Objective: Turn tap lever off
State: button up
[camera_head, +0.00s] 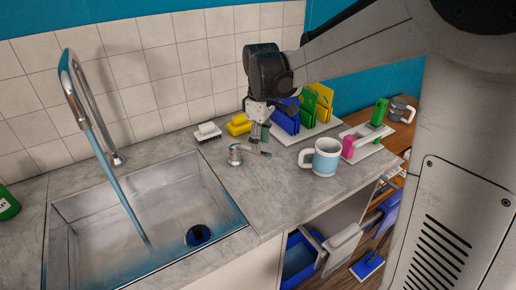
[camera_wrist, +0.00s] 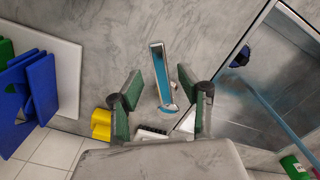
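The chrome tap lever (camera_head: 252,150) sits on its short round base on the counter, right of the sink. In the wrist view the lever (camera_wrist: 159,72) is a long shiny bar lying between the fingers' lines, with its base end nearer the palm. My gripper (camera_head: 262,132) is above and beside the lever, pointing down. In the wrist view my gripper (camera_wrist: 158,80) is open, its green-padded fingers apart on either side of the lever. I cannot tell whether a finger touches it. The tall chrome spout (camera_head: 75,85) pours a blue water stream (camera_head: 118,190) into the sink.
The sink (camera_head: 85,200) is on the left. A yellow sponge (camera_head: 239,124) and a white brush (camera_head: 207,131) lie behind the lever. A blue and white mug (camera_head: 326,158) stands to its right. Blue and yellow boards (camera_head: 286,118) stand in a rack at the back.

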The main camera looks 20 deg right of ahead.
jog(key=shift+f, duration=1.65)
grip_shut()
